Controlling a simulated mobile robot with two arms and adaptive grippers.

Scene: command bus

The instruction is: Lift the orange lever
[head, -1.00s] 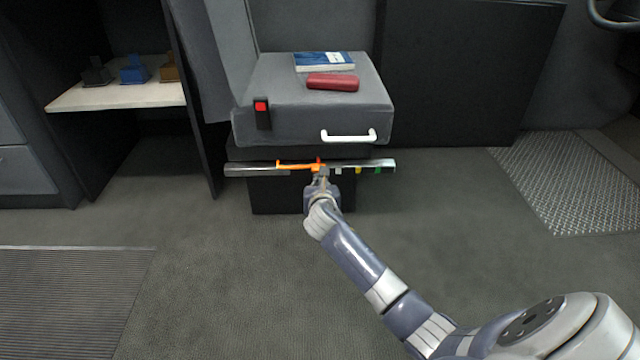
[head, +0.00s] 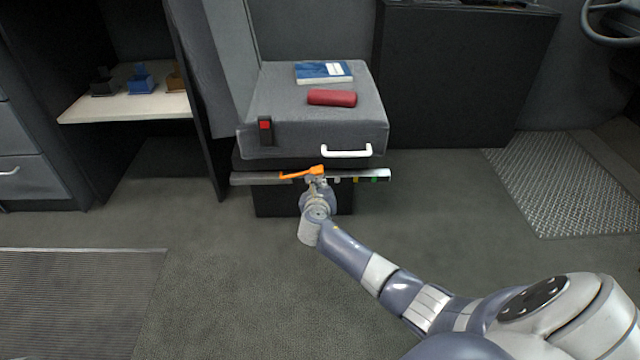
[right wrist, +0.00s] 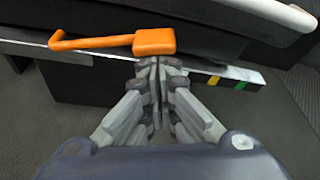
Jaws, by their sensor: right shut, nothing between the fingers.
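The orange lever (head: 301,173) is on the front of the seat base, by the metal rail under the cushion. In the right wrist view the lever (right wrist: 110,41) has a hooked end at the left and a thick block at the right. My right gripper (head: 316,180) is shut and empty. In the right wrist view its fingertips (right wrist: 158,64) are together just below the lever's thick block; I cannot tell whether they touch it. My left gripper is not in view.
The metal rail (head: 376,174) carries small coloured marks. Above it is the grey seat (head: 270,90) with a white handle (head: 347,153), a red buckle (head: 265,126), a blue book (head: 323,72) and a red case (head: 332,98). Floor in front is clear.

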